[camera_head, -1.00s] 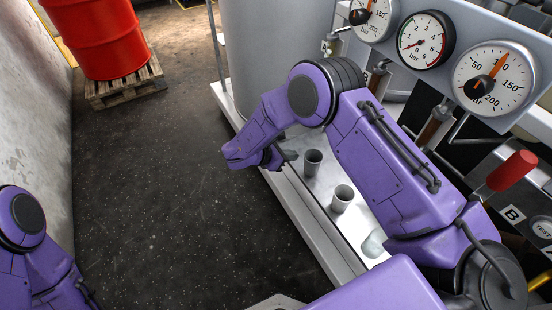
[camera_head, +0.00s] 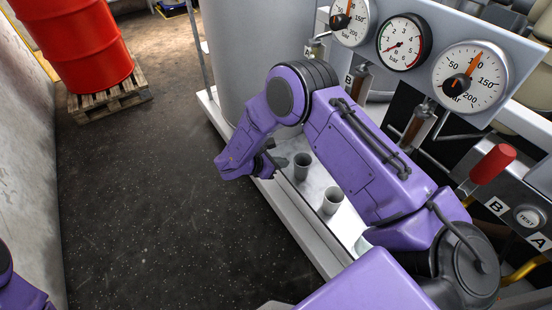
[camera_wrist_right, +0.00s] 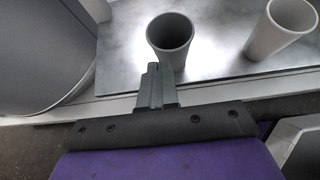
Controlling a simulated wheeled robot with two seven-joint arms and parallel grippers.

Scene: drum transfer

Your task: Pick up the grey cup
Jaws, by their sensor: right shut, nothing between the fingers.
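The grey cup (camera_head: 302,166) stands upright on the pale metal shelf (camera_head: 318,180), the darker of two cups there. In the right wrist view the grey cup (camera_wrist_right: 170,40) is just beyond my fingertips, its open top towards the camera. My right gripper (camera_head: 281,162) is shut and empty, just left of the grey cup. In the wrist view its fingers (camera_wrist_right: 155,76) point at the cup's lower side; I cannot tell whether they touch. My left gripper is out of view; only a bit of that arm shows at lower left.
A lighter cup (camera_head: 332,201) stands near the grey one, also in the wrist view (camera_wrist_right: 281,27). A large grey tank (camera_head: 255,60) is behind the shelf. Gauges (camera_head: 404,41) and a red handle (camera_head: 492,164) are at right. A red drum (camera_head: 75,45) is on a pallet (camera_head: 110,98). The dark floor is clear.

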